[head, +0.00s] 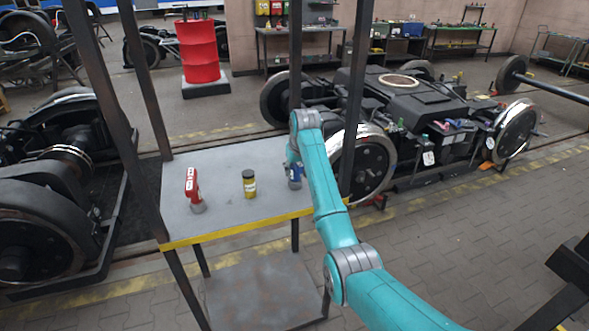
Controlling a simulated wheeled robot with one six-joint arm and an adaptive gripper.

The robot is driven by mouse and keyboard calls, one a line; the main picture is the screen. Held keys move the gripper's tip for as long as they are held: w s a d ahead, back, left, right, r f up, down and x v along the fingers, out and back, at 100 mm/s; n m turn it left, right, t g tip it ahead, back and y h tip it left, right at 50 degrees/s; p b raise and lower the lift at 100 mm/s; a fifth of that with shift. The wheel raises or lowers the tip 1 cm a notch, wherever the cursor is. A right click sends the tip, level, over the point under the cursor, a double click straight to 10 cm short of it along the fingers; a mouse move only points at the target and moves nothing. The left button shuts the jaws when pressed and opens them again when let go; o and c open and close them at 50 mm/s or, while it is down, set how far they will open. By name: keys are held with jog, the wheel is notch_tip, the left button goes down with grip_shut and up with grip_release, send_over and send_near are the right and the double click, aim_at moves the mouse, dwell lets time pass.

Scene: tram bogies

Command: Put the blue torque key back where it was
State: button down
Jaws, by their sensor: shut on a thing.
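The blue torque key (297,170) is at the right side of the grey table top (225,165), partly hidden behind my teal arm. Its grey lower end shows just above or on the table; I cannot tell whether it touches. My gripper (293,164) is at the key, mostly hidden by the arm, and is shut on it. A red torque key (192,185) stands upright on a grey base at the left of the table.
The table has a yellow front edge (240,229), dark upright posts (357,90) and a lower shelf (265,290). A bogie (400,100) stands close behind at right, another (45,200) at left. A red barrel (198,50) stands at the back. The table's back middle is clear.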

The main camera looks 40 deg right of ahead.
jog(key=c, duration=0.7)
grip_release()
jog(key=shift+o, duration=0.2)
jog(key=shift+r, duration=0.1)
jog(key=v, duration=1.2)
jog(key=shift+s, duration=0.1)
